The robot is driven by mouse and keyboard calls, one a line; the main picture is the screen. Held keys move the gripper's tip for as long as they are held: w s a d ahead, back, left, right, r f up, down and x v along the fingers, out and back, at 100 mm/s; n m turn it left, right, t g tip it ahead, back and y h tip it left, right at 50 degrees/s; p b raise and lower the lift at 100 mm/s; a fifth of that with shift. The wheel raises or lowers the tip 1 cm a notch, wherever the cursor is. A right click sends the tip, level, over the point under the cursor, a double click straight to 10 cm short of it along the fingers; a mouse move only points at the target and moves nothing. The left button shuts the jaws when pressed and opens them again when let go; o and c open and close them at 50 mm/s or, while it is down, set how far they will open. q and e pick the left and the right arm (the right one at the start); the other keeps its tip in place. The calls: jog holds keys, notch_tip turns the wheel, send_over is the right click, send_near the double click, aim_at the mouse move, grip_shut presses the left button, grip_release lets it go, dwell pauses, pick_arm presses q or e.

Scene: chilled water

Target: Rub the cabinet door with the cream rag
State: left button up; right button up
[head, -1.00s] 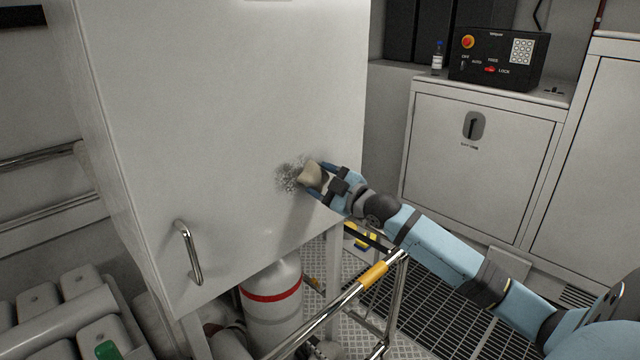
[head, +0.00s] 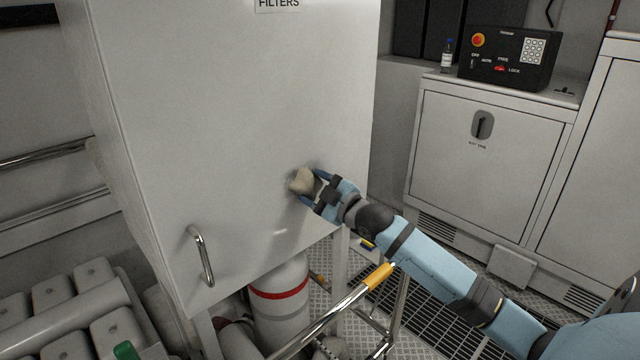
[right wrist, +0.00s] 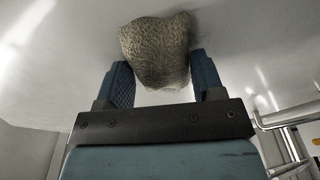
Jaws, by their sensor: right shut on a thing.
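The white cabinet door (head: 220,110) fills the left and middle of the head view, with a metal handle (head: 203,256) at its lower left and a label reading FILTERS at its top. My right gripper (head: 316,187) is shut on the cream rag (head: 302,181), which is bunched between the fingers and against the lower right part of the door. A faint grey smudge shows on the door around the rag; the rag may hide more. In the right wrist view the rag (right wrist: 157,50) sits between the two blue fingers, close to the white surface. My left gripper is out of view.
A metal rail (head: 335,315) with a yellow band runs below my right arm. A red-banded white cylinder (head: 281,305) stands under the cabinet. A black control box (head: 506,58) and a small bottle (head: 447,55) stand on the right-hand counter.

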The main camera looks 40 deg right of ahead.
aim_at(281, 187)
jog(key=shift+s+a+r+p, duration=0.1)
jog(key=shift+a+p, duration=0.5)
jog(key=shift+a, duration=0.75)
jog(key=shift+s+a+r+p, duration=0.1)
jog(key=shift+a+p, duration=0.45)
jog(key=shift+a, duration=0.8)
jog(key=shift+s+a+f, duration=0.1)
jog(key=shift+a+f, duration=0.05)
jog(key=shift+a, duration=0.8)
jog(key=shift+d+r+p, duration=0.1)
jog(key=shift+r+p, duration=0.8)
jog(key=shift+p, duration=0.15)
jog(key=d, duration=1.2)
jog(key=shift+w+f, duration=0.15)
jog(key=shift+w, duration=0.3)
jog(key=s+p, duration=0.2)
jog(key=s, duration=0.4)
jog(key=shift+d, duration=0.2)
